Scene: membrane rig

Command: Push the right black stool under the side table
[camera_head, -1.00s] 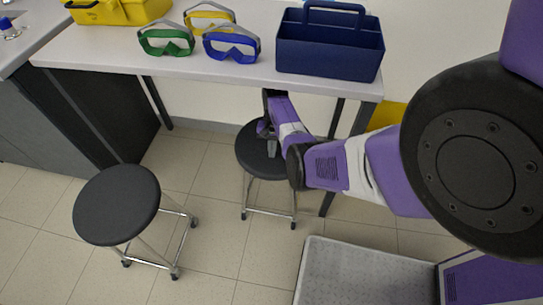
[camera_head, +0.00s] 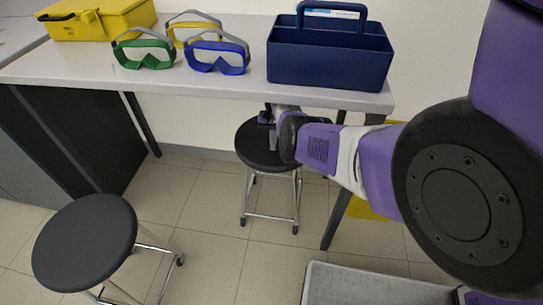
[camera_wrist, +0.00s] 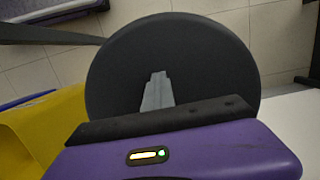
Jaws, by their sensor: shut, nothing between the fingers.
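The right black stool (camera_head: 256,150) has a round black seat on chrome legs and stands at the side table's front edge, its rear part below the tabletop. The side table (camera_head: 200,86) is white-topped with dark legs. My gripper (camera_head: 270,128) is shut and empty, at the stool's seat just under the table's front edge; my arm hides the seat's right part. In the wrist view the round seat (camera_wrist: 200,60) fills the middle, with the grey gripper tip (camera_wrist: 157,92) over it. I cannot tell whether they touch.
The left black stool (camera_head: 85,243) stands apart at the lower left. On the table are a blue caddy (camera_head: 330,62), green goggles (camera_head: 144,52), blue goggles (camera_head: 217,55), yellow goggles (camera_head: 190,28) and a yellow case (camera_head: 97,17). A table leg (camera_head: 340,212) stands right of the stool.

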